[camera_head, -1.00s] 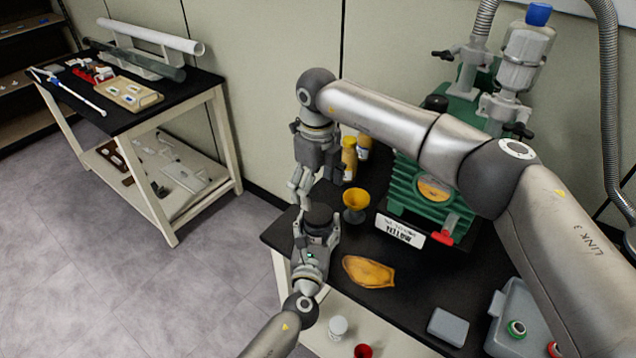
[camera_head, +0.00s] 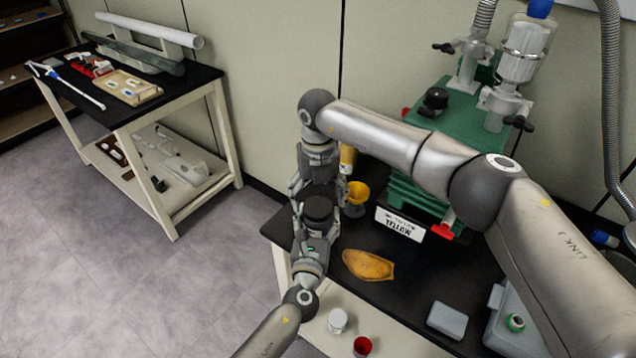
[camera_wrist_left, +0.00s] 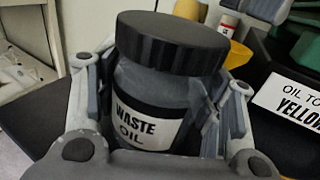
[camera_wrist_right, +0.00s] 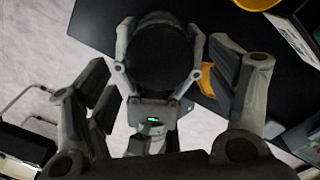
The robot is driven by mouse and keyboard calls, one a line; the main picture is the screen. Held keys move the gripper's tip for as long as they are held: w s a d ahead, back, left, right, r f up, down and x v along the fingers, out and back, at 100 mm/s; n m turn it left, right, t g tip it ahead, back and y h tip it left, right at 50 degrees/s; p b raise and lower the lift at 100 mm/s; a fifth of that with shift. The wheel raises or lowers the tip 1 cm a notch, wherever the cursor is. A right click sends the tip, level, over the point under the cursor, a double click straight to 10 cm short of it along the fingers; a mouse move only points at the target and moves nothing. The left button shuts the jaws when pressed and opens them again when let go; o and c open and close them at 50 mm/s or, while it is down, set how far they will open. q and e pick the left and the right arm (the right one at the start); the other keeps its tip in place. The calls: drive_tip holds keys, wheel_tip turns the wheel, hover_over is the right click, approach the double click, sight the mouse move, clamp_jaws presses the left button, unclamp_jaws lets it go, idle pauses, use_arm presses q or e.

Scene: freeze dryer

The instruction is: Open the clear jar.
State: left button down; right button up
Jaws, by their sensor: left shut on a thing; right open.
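The clear jar (camera_wrist_left: 150,75) is upright, with a "WASTE OIL" label and a wide black lid (camera_wrist_left: 172,42) seated on top. The lid also shows in the head view (camera_head: 319,208) and from above in the right wrist view (camera_wrist_right: 160,58). My left gripper (camera_head: 316,235) is shut around the jar's body, below the lid, and holds it near the table's left edge. My right gripper (camera_wrist_right: 160,75) is open and empty, pointing down at the lid, with its fingers spread to either side. I cannot tell its exact height above the lid.
A yellow cup (camera_head: 358,192), a yellow bottle (camera_head: 347,158) and a green pump (camera_head: 420,185) with a sign (camera_head: 399,225) stand behind and right. An orange dish (camera_head: 368,265) lies on the black table right of the jar. A grey box (camera_head: 447,320) is farther right.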

drive_tip(key=shift+f, duration=1.1)
drive_tip(key=c, duration=1.1)
drive_tip(key=n, duration=0.9)
drive_tip(key=shift+n, duration=0.3)
drive_tip(key=shift+r, duration=0.25)
drive_tip(key=shift+r, duration=0.9)
drive_tip(key=shift+r, duration=0.1)
